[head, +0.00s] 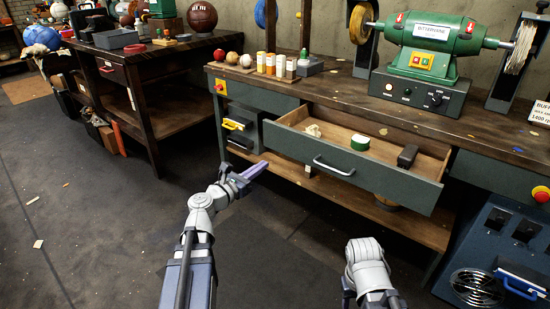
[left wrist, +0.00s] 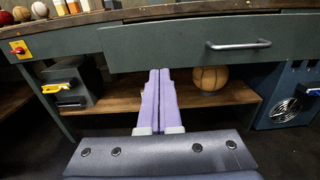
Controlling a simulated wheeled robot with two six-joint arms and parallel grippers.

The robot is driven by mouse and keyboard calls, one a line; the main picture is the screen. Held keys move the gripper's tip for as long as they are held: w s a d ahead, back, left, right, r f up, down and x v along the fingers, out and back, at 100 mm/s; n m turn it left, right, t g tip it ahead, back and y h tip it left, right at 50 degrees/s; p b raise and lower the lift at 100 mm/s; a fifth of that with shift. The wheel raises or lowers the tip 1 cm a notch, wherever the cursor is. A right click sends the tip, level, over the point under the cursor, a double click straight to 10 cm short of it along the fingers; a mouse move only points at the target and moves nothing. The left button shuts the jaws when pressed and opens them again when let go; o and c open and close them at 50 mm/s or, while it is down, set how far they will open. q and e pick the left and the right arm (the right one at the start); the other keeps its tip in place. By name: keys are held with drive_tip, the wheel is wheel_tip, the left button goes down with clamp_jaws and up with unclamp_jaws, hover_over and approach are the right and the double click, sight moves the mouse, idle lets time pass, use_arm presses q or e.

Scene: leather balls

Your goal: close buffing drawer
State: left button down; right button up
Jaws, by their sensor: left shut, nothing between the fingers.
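The buffing drawer (head: 345,168) is a wide dark green drawer with a metal bar handle (head: 334,166), pulled well out from under the workbench. Inside lie a green and white tin (head: 360,142), a dark block (head: 407,155) and a pale crumpled piece (head: 313,130). In the left wrist view the drawer front (left wrist: 160,51) and handle (left wrist: 238,45) fill the upper part. My left gripper (head: 256,168) is shut and empty, just left of and below the drawer front; its purple fingers (left wrist: 160,88) point toward it. Whether they touch it is unclear. My right gripper is out of view; only my right arm shows.
A green buffing machine (head: 428,48) stands on the bench top above the drawer. A lower shelf (head: 285,174) holds a ball (left wrist: 209,78). A small cabinet with a yellow handle (head: 236,125) is left of the drawer, a blue unit (head: 505,245) at right. Floor at left is mostly clear.

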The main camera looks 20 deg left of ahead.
sight(324, 130)
use_arm(q)
drive_tip(key=x, duration=1.3)
drive_tip(key=shift+w+d, duration=0.1)
drive_tip(key=shift+w, duration=0.2)
drive_tip(key=x, duration=2.4)
drive_tip(key=shift+w+d+f, duration=0.1)
drive_tip(key=shift+w+f, duration=0.05)
drive_tip(key=shift+w, duration=0.45)
